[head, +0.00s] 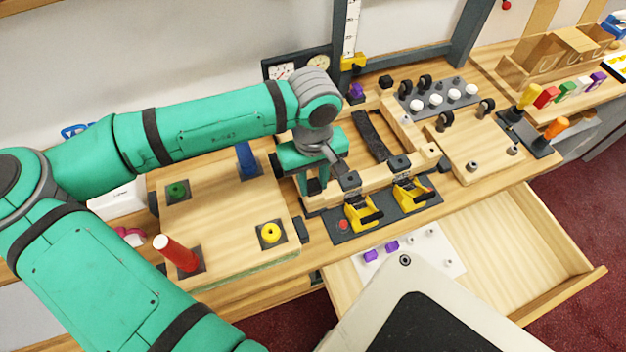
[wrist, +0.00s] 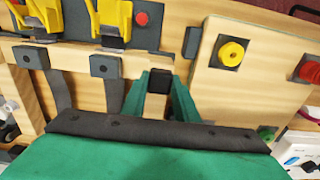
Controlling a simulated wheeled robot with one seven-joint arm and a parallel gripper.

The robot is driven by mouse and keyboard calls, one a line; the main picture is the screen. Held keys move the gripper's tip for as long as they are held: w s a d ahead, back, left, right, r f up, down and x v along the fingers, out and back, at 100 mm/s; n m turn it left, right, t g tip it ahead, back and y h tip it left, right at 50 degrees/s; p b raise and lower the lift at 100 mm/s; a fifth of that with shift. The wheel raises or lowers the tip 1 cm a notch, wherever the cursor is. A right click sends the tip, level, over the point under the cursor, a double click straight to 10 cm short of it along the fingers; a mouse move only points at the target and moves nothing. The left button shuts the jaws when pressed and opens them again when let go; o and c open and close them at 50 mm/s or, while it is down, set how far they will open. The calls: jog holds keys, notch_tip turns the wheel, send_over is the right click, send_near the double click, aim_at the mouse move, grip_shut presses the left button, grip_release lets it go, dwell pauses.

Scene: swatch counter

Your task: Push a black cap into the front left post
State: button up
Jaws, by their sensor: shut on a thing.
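My gripper (head: 316,186) points down at the left end of the light wooden front rail (head: 376,179). In the wrist view my gripper (wrist: 161,92) has its green fingers close on both sides of a small black cap (wrist: 160,79). The cap is over or at the rail's left end (wrist: 145,60). The front left post is mostly hidden by the cap and fingers; I cannot tell whether the cap is in it.
Two yellow clamps (head: 361,214) (head: 411,193) stand along the front rail. A wooden board with coloured pegs (head: 223,220) is close on the left. A dark bar (head: 371,136) lies behind the rail. An open drawer (head: 501,236) sticks out in front, mostly empty.

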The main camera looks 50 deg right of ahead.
jog(key=shift+f, duration=0.35)
dwell(0.6)
jog(key=o, duration=1.5)
jog(key=shift+r, duration=3.05)
